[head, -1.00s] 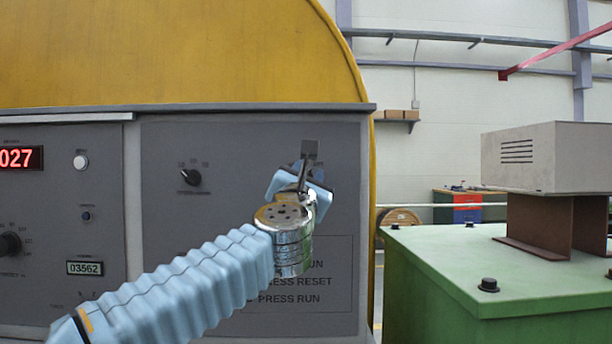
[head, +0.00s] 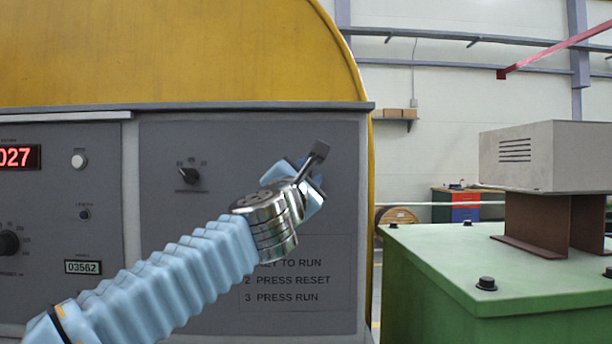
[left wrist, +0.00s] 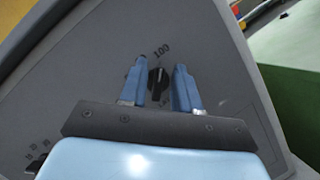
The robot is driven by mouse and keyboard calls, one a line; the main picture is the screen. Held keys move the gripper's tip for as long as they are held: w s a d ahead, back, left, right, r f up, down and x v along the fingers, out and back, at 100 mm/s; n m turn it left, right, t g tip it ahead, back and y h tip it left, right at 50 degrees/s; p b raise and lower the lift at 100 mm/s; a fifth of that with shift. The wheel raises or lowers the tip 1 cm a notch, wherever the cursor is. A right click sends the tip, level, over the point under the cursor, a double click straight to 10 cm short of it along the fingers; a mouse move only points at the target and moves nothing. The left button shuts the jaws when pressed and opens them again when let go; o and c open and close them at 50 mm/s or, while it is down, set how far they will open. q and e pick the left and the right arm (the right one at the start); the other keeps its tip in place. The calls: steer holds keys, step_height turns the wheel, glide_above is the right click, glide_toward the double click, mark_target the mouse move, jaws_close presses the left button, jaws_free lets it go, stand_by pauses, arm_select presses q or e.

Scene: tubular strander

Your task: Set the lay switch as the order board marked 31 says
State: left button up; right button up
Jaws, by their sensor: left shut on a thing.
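In the left wrist view, a black rotary switch (left wrist: 158,80) sits on the grey panel, with "100" printed at its top right and other marks partly covered. The two blue fingers of my left gripper (left wrist: 160,90) stand on either side of it and are shut on it. In the head view my left gripper (head: 292,178) is at the right part of the panel, tilted to the right, and hides this switch. I cannot read a name beside it. No order board marked 31 shows. My right gripper is not in view.
Another black rotary switch (head: 188,176) is left of my gripper on the panel. Further left are a red display (head: 18,157) reading 027 and a counter (head: 83,267) reading 03562. A green machine housing (head: 480,270) stands at the right.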

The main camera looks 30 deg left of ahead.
arm_select(q)
steer(key=o, duration=0.7)
steer(key=b+v, duration=0.2)
steer(key=v, duration=1.2)
steer(key=shift+w+f, duration=0.1)
steer(key=shift+f, duration=0.05)
